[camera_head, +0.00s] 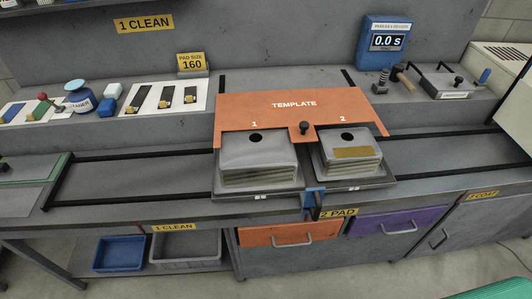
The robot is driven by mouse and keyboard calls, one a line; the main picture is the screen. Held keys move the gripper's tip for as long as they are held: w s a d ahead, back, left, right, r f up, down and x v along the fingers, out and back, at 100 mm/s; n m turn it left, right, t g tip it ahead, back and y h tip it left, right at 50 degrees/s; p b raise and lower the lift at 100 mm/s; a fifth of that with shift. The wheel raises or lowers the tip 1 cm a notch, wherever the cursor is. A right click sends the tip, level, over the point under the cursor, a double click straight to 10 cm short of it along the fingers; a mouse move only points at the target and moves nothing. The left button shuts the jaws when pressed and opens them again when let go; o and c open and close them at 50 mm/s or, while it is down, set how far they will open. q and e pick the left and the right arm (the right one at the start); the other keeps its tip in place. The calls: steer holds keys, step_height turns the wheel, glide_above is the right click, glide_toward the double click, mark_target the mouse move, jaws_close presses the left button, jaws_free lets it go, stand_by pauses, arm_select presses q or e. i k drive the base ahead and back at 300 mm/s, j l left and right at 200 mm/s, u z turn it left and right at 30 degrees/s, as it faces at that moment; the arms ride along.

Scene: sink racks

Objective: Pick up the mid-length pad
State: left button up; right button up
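A white sheet (182,104) on the back ledge at the left carries three dark pads with brass-coloured parts, side by side, in differing lengths. The left pad (138,99) looks longest, the middle pad (165,97) is of mid length, and the right pad (190,95) is shortest. They lie apart from each other and nothing covers them. Neither of my grippers shows in the head view.
A "PAD SIZE 160" sign (191,63) stands behind the sheet. A blue-topped container (80,97) stands to its left. An orange template plate (290,104) covers the centre, with two grey blocks below. The lower left bench between black rails (120,156) is clear.

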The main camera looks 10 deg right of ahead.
mark_target(165, 99)
steer(key=i+j, duration=0.1)
steer(key=j, duration=0.25)
steer(key=i+j, duration=0.15)
steer(key=j, duration=0.2)
steer(key=i+j+z, duration=0.1)
steer(key=j+z, duration=0.85)
steer(key=i+l, duration=0.05)
steer(key=l, duration=0.05)
